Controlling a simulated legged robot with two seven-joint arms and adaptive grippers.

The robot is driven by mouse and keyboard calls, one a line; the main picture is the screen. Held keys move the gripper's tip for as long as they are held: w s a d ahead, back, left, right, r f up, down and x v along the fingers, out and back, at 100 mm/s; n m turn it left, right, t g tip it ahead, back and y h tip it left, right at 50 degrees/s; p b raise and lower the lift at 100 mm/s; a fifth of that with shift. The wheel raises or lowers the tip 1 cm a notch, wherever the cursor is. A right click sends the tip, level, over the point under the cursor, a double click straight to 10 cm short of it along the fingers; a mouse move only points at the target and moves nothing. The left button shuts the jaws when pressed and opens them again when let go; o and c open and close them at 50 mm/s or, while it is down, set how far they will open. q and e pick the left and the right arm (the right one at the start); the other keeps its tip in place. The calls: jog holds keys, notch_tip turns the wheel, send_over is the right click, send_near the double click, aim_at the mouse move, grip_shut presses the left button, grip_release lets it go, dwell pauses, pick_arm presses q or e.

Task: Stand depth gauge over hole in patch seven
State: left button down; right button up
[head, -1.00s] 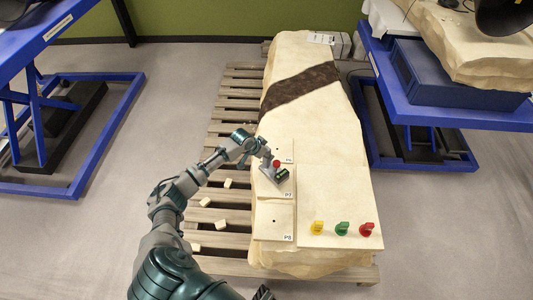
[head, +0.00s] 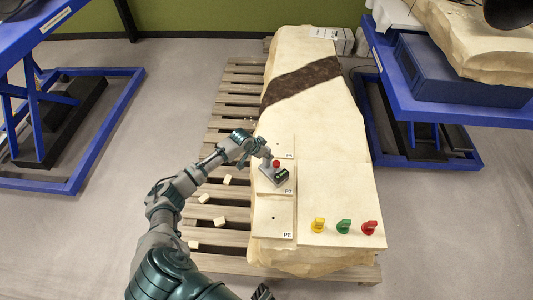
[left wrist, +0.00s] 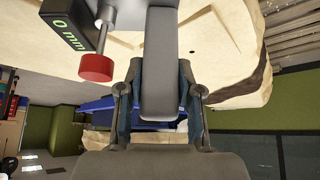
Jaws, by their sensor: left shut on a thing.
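The grey depth gauge (head: 271,180) has a red knob and a dark display. It appears upright over patch seven (head: 262,188), the plate marked P7. The hole in that patch is hidden beneath the gauge, so I cannot tell whether they line up or whether the base touches. My left gripper (head: 267,155) is shut on the gauge from behind its red knob. In the left wrist view the gauge's display (left wrist: 65,32) reads 0 mm beside the red knob (left wrist: 95,67). A dark part at the bottom of the head view may be my right gripper (head: 262,292); its state is unclear.
Patch P8 (head: 272,229) lies nearer with its hole showing; another patch (head: 278,142) lies farther. Yellow (head: 319,225), green (head: 344,227) and red (head: 369,228) pieces stand at the right on the pale block. Small pale chunks lie on the pallet (head: 228,153).

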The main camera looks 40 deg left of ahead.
pick_arm(q)
jog(key=shift+w+f, duration=0.1)
jog(key=shift+f, duration=0.1)
dwell(0.7)
jog(key=c, duration=0.7)
grip_release()
jog(key=shift+s+f, duration=0.2)
jog(key=v, duration=1.2)
jog(key=shift+d+f, duration=0.1)
jog(key=shift+d, duration=0.05)
